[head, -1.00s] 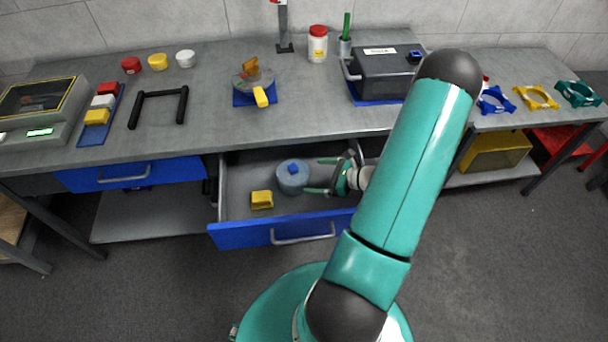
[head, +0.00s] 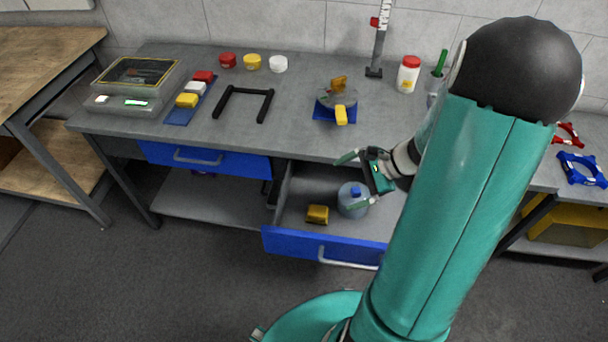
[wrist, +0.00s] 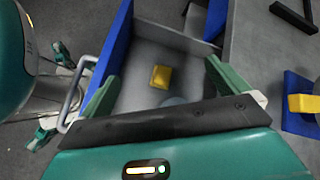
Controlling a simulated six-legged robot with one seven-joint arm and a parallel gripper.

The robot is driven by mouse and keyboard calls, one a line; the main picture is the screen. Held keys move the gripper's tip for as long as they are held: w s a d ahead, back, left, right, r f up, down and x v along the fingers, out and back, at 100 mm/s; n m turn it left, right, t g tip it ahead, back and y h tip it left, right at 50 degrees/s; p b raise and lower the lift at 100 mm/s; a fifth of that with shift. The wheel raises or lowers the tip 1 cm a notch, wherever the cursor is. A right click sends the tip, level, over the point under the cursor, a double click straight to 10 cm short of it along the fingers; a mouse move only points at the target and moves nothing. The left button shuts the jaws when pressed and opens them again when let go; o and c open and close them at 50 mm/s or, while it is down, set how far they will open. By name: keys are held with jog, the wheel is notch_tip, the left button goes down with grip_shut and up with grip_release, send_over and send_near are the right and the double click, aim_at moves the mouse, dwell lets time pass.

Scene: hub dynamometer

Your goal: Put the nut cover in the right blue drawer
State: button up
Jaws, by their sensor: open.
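The right blue drawer (head: 290,243) is pulled open under the bench. In it lie a small yellow block-like piece (head: 317,214) and a round blue-grey piece with a blue knob (head: 353,198). I cannot tell for sure which object is the nut cover. My gripper (head: 354,180) is open and empty above the drawer, over the round piece, which it partly hides. In the wrist view the yellow piece (wrist: 161,76) shows between the spread fingers (wrist: 165,88). The round piece (wrist: 175,101) is mostly hidden there by my gripper body.
The left blue drawer (head: 205,160) looks shut. On the bench stand a hub fixture with a yellow handle (head: 341,115), a black frame (head: 243,104), coloured caps (head: 252,62), a blue tray of blocks (head: 180,112) and a red-lidded jar (head: 408,75). Open floor lies in front.

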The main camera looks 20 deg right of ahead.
jog(key=s+a+r+n+h, duration=0.4)
jog(key=a+r+n, duration=0.4)
jog(key=r+n, duration=0.1)
jog(key=s+a+r+n+h, duration=0.4)
jog(key=a+r+n, duration=0.5)
jog(key=r, duration=0.3)
jog(key=shift+s+t, duration=0.3)
jog(key=shift+s, duration=0.25)
jog(key=shift+d+r, duration=0.1)
jog(key=shift+d, duration=0.05)
